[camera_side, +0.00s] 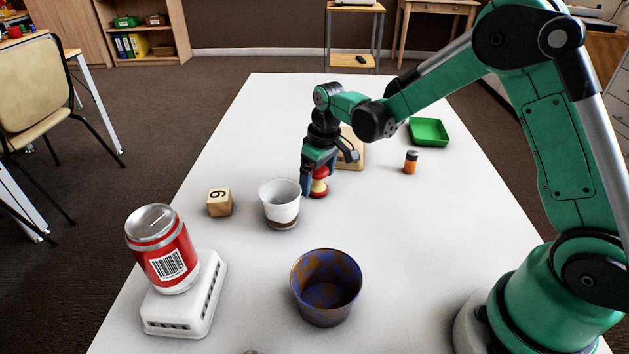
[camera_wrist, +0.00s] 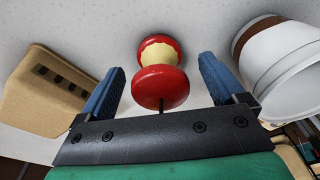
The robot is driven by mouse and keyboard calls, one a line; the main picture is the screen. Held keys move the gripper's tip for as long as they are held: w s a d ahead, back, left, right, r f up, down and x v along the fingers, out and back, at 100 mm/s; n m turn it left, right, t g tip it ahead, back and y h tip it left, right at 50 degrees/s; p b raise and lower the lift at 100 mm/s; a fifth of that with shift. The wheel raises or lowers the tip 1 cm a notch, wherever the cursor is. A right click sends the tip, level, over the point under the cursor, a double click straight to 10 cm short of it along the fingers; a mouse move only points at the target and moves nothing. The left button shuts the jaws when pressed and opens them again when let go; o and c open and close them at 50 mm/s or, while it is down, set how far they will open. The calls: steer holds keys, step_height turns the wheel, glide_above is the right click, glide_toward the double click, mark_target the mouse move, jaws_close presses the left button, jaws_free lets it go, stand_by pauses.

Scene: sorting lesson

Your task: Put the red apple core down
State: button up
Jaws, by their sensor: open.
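The red apple core (camera_side: 319,184) stands upright on the white table, with red ends and a pale yellow middle. My gripper (camera_side: 318,192) is open around it in the side view, pointing down. In the wrist view the apple core (camera_wrist: 160,70) lies between the two blue fingers of my gripper (camera_wrist: 160,82), with a visible gap on each side. Its dark stem points toward the palm. One finger partly hides the core in the side view.
A white cup (camera_side: 280,203) stands close to the left of my gripper. A numbered cube (camera_side: 220,202), a blue pot (camera_side: 326,288), a red can (camera_side: 163,255), an orange bottle (camera_side: 410,163) and a green tray (camera_side: 429,131) stand around.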

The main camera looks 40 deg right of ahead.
steer(key=shift+f, duration=0.4)
jaws_close()
